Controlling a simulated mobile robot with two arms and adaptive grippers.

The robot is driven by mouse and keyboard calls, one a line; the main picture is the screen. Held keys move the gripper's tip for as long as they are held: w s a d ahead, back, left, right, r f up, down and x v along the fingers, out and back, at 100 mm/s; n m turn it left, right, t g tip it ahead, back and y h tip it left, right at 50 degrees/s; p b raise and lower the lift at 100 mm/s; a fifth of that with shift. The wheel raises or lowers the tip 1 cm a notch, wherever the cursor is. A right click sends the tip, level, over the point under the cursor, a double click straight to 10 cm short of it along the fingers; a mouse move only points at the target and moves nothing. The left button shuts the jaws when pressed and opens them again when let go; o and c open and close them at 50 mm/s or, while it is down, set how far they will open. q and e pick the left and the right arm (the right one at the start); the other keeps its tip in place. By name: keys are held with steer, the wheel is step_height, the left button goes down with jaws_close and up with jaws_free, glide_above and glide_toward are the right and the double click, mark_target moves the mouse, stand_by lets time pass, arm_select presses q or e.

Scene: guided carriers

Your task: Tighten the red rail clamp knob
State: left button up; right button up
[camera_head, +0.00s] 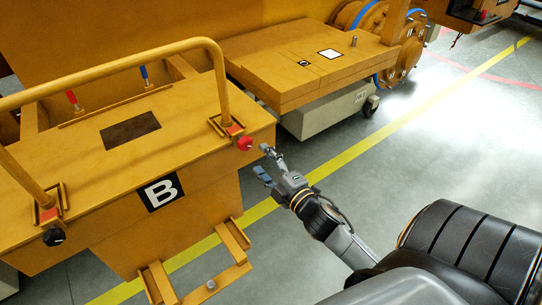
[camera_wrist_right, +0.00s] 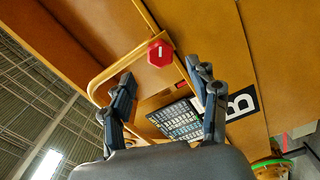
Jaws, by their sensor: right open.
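The red clamp knob (camera_head: 245,143) sits at the right end of the orange carrier marked B, beside the foot of its yellow rail (camera_head: 222,85). It also shows in the right wrist view (camera_wrist_right: 160,53) as a red hexagonal face with a white mark, ahead of the fingers. My right gripper (camera_head: 263,160) is open and empty, just right of the knob and apart from it. In the right wrist view its two fingers (camera_wrist_right: 160,78) are spread, with the knob beyond and between them. My left gripper is not in view.
A black knob (camera_head: 53,237) sits at the rail's left foot. Red (camera_head: 72,98) and blue (camera_head: 145,76) levers stand behind the rail. An orange step (camera_head: 212,284) juts out below. Another orange platform (camera_head: 310,60) stands behind. Grey floor (camera_head: 440,140) at right is open.

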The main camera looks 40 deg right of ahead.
steer(key=shift+s, duration=1.6)
steer(key=s+a+f+m+g, duration=0.1)
steer(key=s+f+m+g, duration=0.15)
steer(key=f, duration=0.95)
steer(key=s+a+f+m+g, duration=0.1)
steer(key=s+f+m+g, duration=0.2)
steer(key=f, duration=0.9)
steer(key=s+a+f+m+g, duration=0.1)
steer(key=s+f+m+g, duration=0.3)
steer(key=f, duration=0.8)
steer(key=s+a+f+g, duration=0.2)
steer(key=s+f, duration=0.4)
steer(key=s, duration=0.3)
steer(key=s+a+f+m+g, duration=0.1)
steer(key=s+a+f+g, duration=0.1)
steer(key=s+f, duration=0.4)
steer(key=s+a+f+m+g, duration=0.1)
steer(key=s+f, duration=0.5)
steer(key=s, duration=0.6)
steer(key=shift+s+a+f+g+y, duration=0.15)
steer(key=shift+s+a+g+y, duration=0.35)
steer(key=shift+g, duration=0.75)
steer(key=shift+w+a, duration=0.15)
